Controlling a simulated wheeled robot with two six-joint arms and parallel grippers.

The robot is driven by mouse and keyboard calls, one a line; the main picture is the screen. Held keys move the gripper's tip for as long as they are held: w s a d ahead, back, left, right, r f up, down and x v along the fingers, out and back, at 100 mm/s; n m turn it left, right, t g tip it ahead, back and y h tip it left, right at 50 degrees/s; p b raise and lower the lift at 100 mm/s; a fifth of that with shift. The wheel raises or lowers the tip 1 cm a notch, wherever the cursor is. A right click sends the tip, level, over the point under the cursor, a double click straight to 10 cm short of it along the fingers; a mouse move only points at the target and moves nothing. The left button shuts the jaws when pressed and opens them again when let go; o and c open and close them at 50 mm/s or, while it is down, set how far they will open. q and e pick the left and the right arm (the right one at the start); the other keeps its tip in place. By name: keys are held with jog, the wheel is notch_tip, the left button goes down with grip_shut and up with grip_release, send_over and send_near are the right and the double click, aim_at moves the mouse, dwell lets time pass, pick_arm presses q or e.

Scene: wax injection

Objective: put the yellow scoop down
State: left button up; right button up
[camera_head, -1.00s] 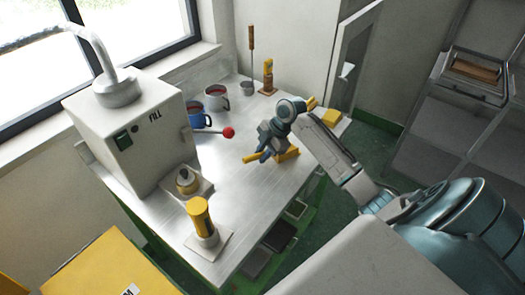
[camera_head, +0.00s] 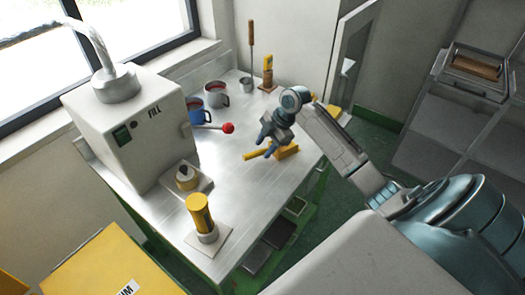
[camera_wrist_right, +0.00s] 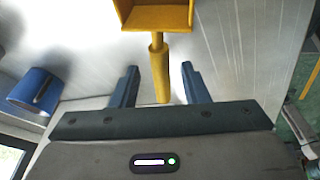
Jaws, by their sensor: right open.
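The yellow scoop lies on the metal table top (camera_head: 225,215); its handle (camera_head: 252,154) points left and its box-shaped bowl (camera_head: 288,151) is to the right. My right gripper (camera_head: 265,146) is just above the scoop and partly hides it. In the right wrist view the fingers (camera_wrist_right: 160,86) are open, with a gap on each side of the scoop's handle (camera_wrist_right: 160,75). The bowl (camera_wrist_right: 158,15) is cut by that view's top edge. My left gripper is not in view.
A white FILL machine (camera_head: 145,140) with a red-knobbed lever (camera_head: 227,128) stands left. Behind are a blue mug (camera_head: 196,112), a red-filled mug (camera_head: 217,95) and a small cup (camera_head: 245,84). A yellow cylinder (camera_head: 200,214) stands near the front.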

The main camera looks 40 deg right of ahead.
aim_at(278, 152)
jog(key=b+v, duration=0.2)
jog(key=v, duration=0.7)
jog(key=shift+r, duration=0.3)
jog(key=shift+s+d+f, duration=0.1)
jog(key=shift+s, duration=0.05)
